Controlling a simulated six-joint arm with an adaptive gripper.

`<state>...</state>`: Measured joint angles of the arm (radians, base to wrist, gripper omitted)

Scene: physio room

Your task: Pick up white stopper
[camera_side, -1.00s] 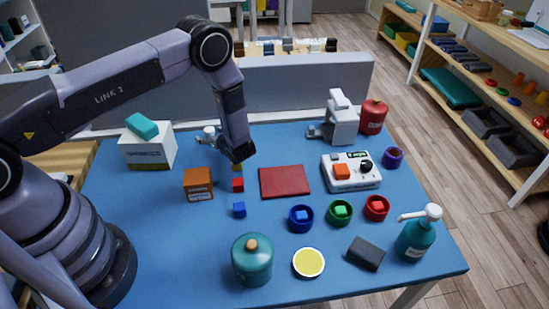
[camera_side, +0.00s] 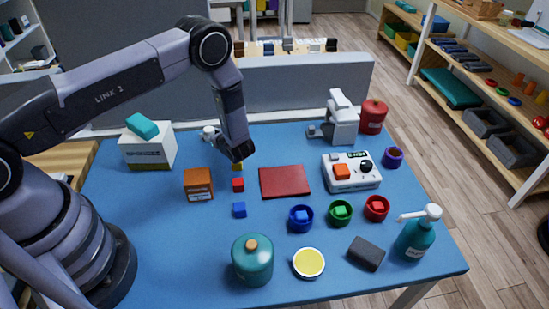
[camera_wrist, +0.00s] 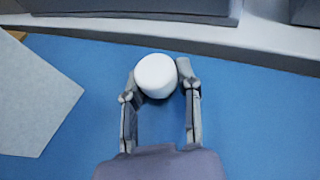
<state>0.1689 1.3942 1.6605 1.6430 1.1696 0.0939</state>
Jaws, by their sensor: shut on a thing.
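The white stopper (camera_wrist: 156,75) is round and sits between my two fingertips in the wrist view, touched on both sides. My gripper (camera_wrist: 157,82) is shut on it. In the side view the white stopper (camera_side: 208,131) shows as a small pale shape at the back left of the blue table, beside my gripper (camera_side: 222,143), which is partly hidden behind my wrist. I cannot tell from these views whether the stopper touches the table.
A white sponge box (camera_side: 147,152) with a teal sponge on it stands left of my gripper. An orange box (camera_side: 198,185), a red cube (camera_side: 238,185) and a blue cube (camera_side: 239,210) lie in front. A grey partition (camera_side: 300,88) stands behind. A red mat (camera_side: 284,182) lies right.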

